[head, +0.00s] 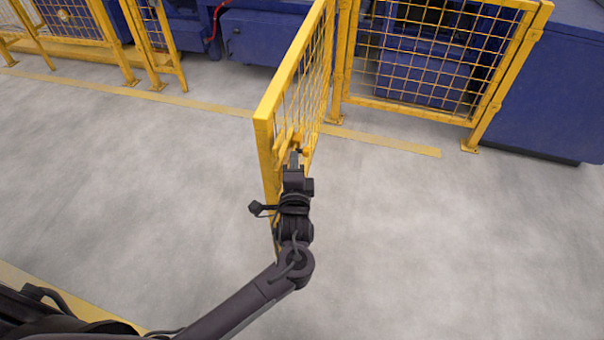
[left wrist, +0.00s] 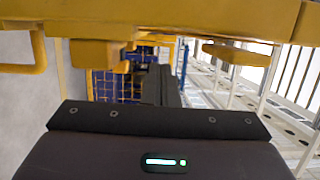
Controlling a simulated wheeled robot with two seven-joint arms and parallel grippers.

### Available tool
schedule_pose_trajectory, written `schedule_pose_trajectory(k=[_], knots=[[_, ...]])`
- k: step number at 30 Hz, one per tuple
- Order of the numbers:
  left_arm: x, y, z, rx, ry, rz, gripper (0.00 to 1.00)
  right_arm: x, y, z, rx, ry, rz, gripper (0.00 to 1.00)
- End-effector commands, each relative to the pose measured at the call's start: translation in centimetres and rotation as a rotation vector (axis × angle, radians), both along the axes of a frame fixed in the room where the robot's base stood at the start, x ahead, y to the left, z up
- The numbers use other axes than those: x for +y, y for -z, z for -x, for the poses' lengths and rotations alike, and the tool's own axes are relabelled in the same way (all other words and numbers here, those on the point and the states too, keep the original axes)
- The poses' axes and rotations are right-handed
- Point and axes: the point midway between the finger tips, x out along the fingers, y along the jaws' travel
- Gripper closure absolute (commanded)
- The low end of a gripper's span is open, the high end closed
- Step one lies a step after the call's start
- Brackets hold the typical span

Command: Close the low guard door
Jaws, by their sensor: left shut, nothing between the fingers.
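The low guard door (head: 264,135) is a yellow frame with wire mesh. It stands open, swung out from the fence line toward me, its free end nearest me. My left gripper (head: 294,160) is shut and empty, at the right side of the door near its free end, close to small yellow fittings (head: 305,151). In the left wrist view, a yellow bar (left wrist: 160,20) crosses the top, with yellow blocks below it, and the dark fingers (left wrist: 160,84) point ahead beneath. I cannot tell whether they touch the door. My right gripper is out of view.
A fixed yellow mesh panel (head: 430,60) stands right of the hinge side, with blue machinery (head: 553,75) behind. More yellow fence (head: 75,40) stands at the far left, leaving a gap. Yellow floor tape (head: 390,142) runs along the fence line. The grey floor on both sides is clear.

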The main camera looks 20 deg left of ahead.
Motion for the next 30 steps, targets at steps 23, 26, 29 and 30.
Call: schedule_pose_trajectory(k=[23,26,29,30], knots=[[3.0,0.0,0.2,0.000,0.011,-0.002,1.00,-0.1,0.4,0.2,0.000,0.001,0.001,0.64],[4.5,0.0,0.4,-0.001,0.024,-0.004,1.00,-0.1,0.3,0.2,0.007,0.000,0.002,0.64],[6.8,0.0,0.5,-0.001,0.045,-0.008,1.00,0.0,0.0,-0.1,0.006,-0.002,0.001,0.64],[7.9,0.0,0.6,0.000,0.058,-0.009,1.00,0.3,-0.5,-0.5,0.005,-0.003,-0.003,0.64]])
